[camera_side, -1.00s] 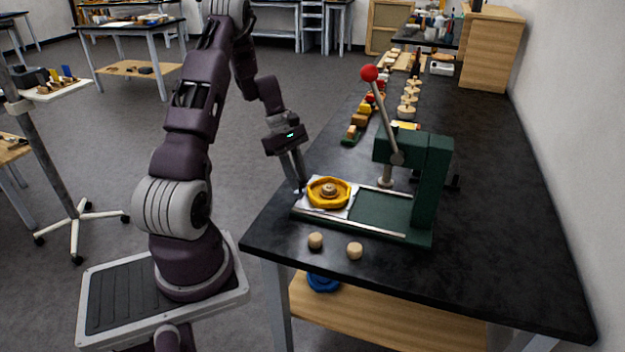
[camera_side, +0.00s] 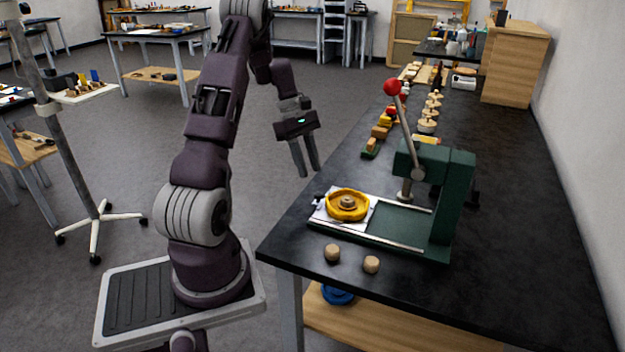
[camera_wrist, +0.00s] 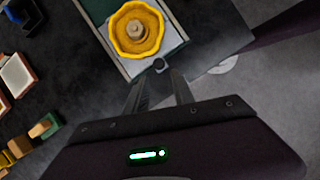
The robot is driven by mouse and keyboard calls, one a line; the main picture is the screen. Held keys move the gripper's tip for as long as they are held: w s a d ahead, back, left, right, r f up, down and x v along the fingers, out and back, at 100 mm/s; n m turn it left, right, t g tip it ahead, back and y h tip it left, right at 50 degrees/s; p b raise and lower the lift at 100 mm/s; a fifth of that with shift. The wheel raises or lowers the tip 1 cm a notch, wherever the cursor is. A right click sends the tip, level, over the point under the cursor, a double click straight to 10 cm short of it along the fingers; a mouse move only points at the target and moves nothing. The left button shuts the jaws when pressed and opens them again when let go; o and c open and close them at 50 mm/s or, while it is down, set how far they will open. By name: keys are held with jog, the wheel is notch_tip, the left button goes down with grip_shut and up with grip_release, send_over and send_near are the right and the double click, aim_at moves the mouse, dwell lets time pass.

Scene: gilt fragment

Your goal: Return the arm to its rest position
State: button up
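My gripper (camera_side: 306,172) hangs in the air just off the left edge of the black table, fingers pointing down. Its two fingers are apart with nothing between them; they also show in the wrist view (camera_wrist: 160,82). To its lower right stands a green press (camera_side: 432,200) with a red-knobbed lever (camera_side: 403,115). A yellow ring-shaped piece (camera_side: 347,206) with a tan centre lies on a white plate (camera_side: 322,214) at the left end of the press base. The yellow piece (camera_wrist: 136,50) is ahead of my fingers in the wrist view, clear of them.
Two small wooden pieces (camera_side: 332,253) (camera_side: 371,264) lie at the table's front. Coloured blocks (camera_side: 378,133) and stacked wooden discs (camera_side: 428,115) stand farther back. The table's right side (camera_side: 520,240) is bare. A stand with a small tray (camera_side: 85,95) is at left.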

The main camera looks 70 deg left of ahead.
jog(key=shift+s+a+r, duration=0.1)
jog(key=shift+a+r, duration=0.05)
jog(key=shift+r, duration=0.2)
jog(key=d+r+m+y, duration=0.1)
jog(key=d+r+m, duration=0.6)
jog(key=d, duration=0.4)
jog(key=d+r+m+y, duration=0.1)
jog(key=d+r+m, duration=0.3)
jog(key=d+r, duration=0.5)
jog(key=s+d+r+m+t+y, duration=0.1)
jog(key=s+d+m+t+y, duration=0.1)
jog(key=s+d+m, duration=0.9)
jog(key=shift+s+d+m+t, duration=0.3)
jog(key=shift+s+d+t, duration=0.6)
jog(key=shift+d, duration=0.3)
